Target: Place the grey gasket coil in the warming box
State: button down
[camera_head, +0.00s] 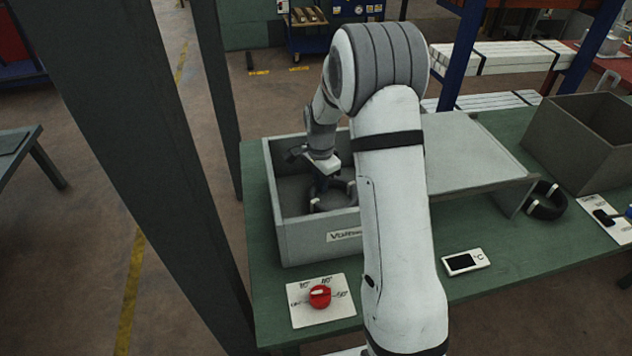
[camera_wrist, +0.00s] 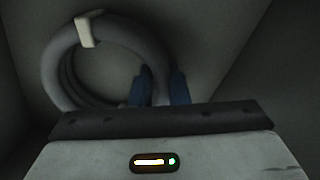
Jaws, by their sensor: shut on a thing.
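The warming box (camera_head: 300,238) is a grey open-topped box on the green table, with a partly hidden label on its front wall. My gripper (camera_head: 325,185) is down inside it. The grey gasket coil (camera_head: 342,201) is in the box at the gripper, partly hidden by my arm. In the wrist view the coil (camera_wrist: 55,65) is a thick grey ring with a pale clip at its top left. The blue fingers of my gripper (camera_wrist: 160,88) are shut on the coil's right side. I cannot tell whether the coil touches the box floor.
A flat grey panel (camera_head: 470,150) adjoins the box on the right. A black coil (camera_head: 545,203) lies beyond it, beside an open grey crate (camera_head: 580,145). A red knob (camera_head: 320,296) on a dial plate and a °C display (camera_head: 465,262) are in front.

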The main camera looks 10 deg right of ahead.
jog(key=shift+f, duration=0.25)
jog(key=c, duration=1.4)
grip_release()
jog(key=shift+r, duration=0.1)
jog(key=s+r+n+b, duration=0.1)
jog(key=s+r, duration=0.1)
jog(key=r, duration=0.6)
jog(key=s+r+n, duration=0.1)
jog(key=s+r, duration=0.2)
jog(key=r, duration=0.5)
jog(key=s+n+t, duration=0.1)
jog(key=s+n, duration=0.2)
jog(key=s, duration=0.5)
jog(key=s+r+n+t, duration=0.1)
jog(key=s+n, duration=0.3)
jog(key=s, duration=0.4)
jog(key=s+a+r+n+t, duration=0.1)
jog(key=s+n, duration=0.3)
jog(key=s, duration=0.4)
jog(key=shift+r, duration=0.15)
